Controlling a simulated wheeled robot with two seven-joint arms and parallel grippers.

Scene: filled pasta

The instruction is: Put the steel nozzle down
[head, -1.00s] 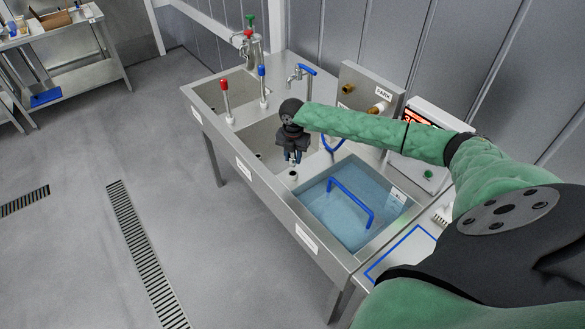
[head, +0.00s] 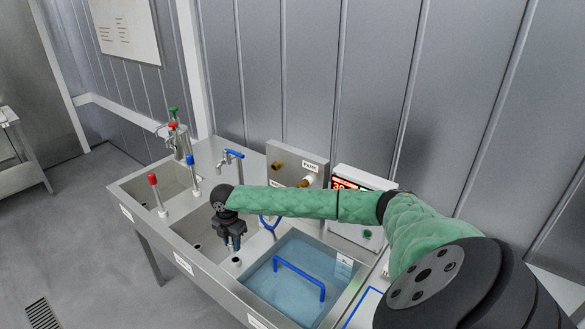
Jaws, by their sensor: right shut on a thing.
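My right gripper (head: 232,241) points down over the steel divider between the middle basin and the water-filled basin. It is shut on what I take to be the steel nozzle, which is mostly hidden by the dark fingers. A short, round steel piece with a dark top (head: 236,261) stands on the divider just below the fingertips. I cannot tell whether the held thing touches it. My left gripper is out of view.
The basin of blue water (head: 290,300) with a blue handle (head: 300,277) is right of the gripper. A PARK panel (head: 300,162) with brass fittings and a box with a red display (head: 350,185) stand behind.

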